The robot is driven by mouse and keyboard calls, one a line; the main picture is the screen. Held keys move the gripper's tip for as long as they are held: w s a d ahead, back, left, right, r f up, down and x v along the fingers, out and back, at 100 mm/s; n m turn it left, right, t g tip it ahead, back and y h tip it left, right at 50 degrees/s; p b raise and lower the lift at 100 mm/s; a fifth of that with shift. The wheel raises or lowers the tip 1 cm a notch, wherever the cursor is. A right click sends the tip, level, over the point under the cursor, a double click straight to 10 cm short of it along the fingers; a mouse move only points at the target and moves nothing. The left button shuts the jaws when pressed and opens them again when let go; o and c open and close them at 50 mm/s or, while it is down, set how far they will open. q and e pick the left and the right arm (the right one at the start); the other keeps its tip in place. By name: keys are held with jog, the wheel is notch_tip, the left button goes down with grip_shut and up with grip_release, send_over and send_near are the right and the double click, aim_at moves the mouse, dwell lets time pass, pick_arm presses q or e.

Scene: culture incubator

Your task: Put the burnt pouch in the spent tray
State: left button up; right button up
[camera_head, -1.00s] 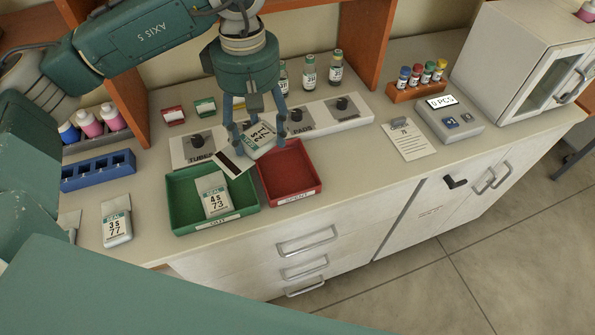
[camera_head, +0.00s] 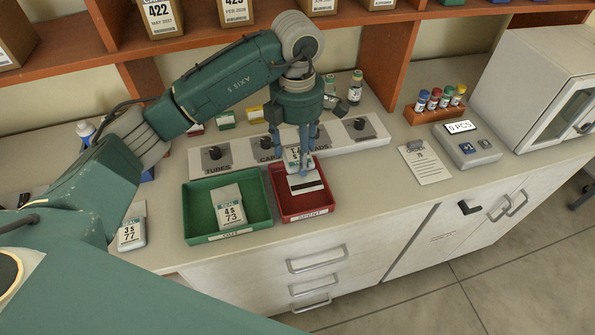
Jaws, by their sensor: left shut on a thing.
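My left gripper (camera_head: 298,165) is shut on a white pouch (camera_head: 306,182) with a dark strip across its lower end, the burnt pouch by its look. The fingers cover part of its print. The pouch is tilted and appears over the red spent tray (camera_head: 308,215); whether it touches the tray floor cannot be told. Another pouch (camera_head: 230,214), marked 4 S 73, lies in the green tray (camera_head: 193,211) to the left. My right gripper is not in view.
A pouch (camera_head: 132,232) marked 3 S 77 lies left of the green tray. A panel with black knobs (camera_head: 361,125) stands behind the trays. A paper sheet (camera_head: 425,163), a grey display box (camera_head: 468,146) and a vial rack (camera_head: 437,112) stand to the right.

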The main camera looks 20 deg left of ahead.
aim_at(297, 163)
pick_arm(q)
notch_tip(297, 163, down, 4)
jog(key=shift+f+p, duration=0.25)
jog(key=shift+p, duration=0.1)
notch_tip(297, 163, down, 3)
jog(key=shift+f+p, duration=0.15)
jog(key=shift+p, duration=0.3)
jog(key=shift+f, duration=0.35)
jog(key=shift+f, duration=0.1)
jog(key=shift+f, duration=0.15)
jog(key=o, duration=1.3)
jog(key=shift+c, duration=0.2)
